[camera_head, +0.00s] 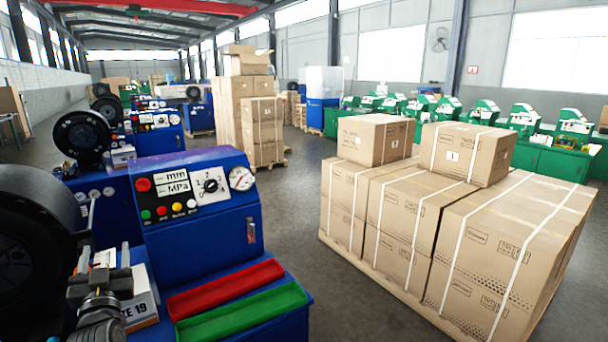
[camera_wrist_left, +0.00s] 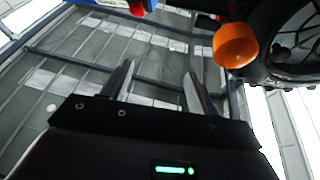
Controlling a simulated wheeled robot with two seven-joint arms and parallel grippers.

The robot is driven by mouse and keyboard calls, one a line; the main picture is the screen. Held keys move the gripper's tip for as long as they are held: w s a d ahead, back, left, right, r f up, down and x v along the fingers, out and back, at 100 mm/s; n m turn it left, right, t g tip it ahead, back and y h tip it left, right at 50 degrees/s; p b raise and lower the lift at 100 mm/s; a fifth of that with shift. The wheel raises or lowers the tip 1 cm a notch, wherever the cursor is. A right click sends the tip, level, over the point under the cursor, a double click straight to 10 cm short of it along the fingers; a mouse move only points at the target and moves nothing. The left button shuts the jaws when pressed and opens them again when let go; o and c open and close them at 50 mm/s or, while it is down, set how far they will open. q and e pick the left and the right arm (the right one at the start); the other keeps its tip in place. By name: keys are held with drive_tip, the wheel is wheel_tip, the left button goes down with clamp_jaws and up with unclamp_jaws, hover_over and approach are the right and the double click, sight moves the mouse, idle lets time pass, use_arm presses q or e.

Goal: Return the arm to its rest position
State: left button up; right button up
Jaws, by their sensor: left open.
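My left gripper (camera_head: 105,252) is at the lower left of the head view, in front of the blue crimper machine (camera_head: 195,230). Its two fingers point upward and stand apart with nothing between them. In the left wrist view the gripper (camera_wrist_left: 158,80) also shows open and empty, against windows and grey structure. A white sign (camera_head: 140,305) ending in "KE 19" is partly hidden behind the gripper. My right gripper is in neither view.
A red tray (camera_head: 225,288) and a green tray (camera_head: 242,312) lie right of the gripper on the machine. A large black round part (camera_head: 30,235) is close on the left. An orange knob (camera_wrist_left: 235,45) is near the fingers. Stacked cartons (camera_head: 400,220) stand on the right, across open floor.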

use_arm(q)
drive_tip(key=s+d+f+m+g+h, duration=0.2)
drive_tip(key=s+d+f+g+h, duration=0.3)
drive_tip(key=f, duration=0.6)
drive_tip(key=s+d+f+m+g+h, duration=0.2)
drive_tip(key=s+d+f+m+h, duration=0.15)
drive_tip(key=d+f, duration=0.6)
drive_tip(key=s+d+f+g+h, duration=0.1)
drive_tip(key=s+d+f+g, duration=0.15)
drive_tip(key=s+f, duration=0.4)
drive_tip(key=s+d+f+g, duration=0.2)
drive_tip(key=s+f+g, duration=0.15)
drive_tip(key=s, duration=0.55)
drive_tip(key=s+d+f+g+h, duration=0.1)
drive_tip(key=s+d+f+g, duration=0.2)
drive_tip(key=s, duration=0.5)
wheel_tip(320, 180, down, 25)
drive_tip(key=g, duration=0.1)
drive_tip(key=s+a+f, duration=0.1)
drive_tip(key=s+f, duration=0.8)
drive_tip(key=s+a+f+g, duration=0.1)
drive_tip(key=s+a+f, duration=0.1)
drive_tip(key=s+f, duration=0.6)
drive_tip(key=shift+s+a+f+m+g+b, duration=0.3)
drive_tip(key=shift+s+f+m, duration=0.05)
drive_tip(key=shift+f, duration=0.05)
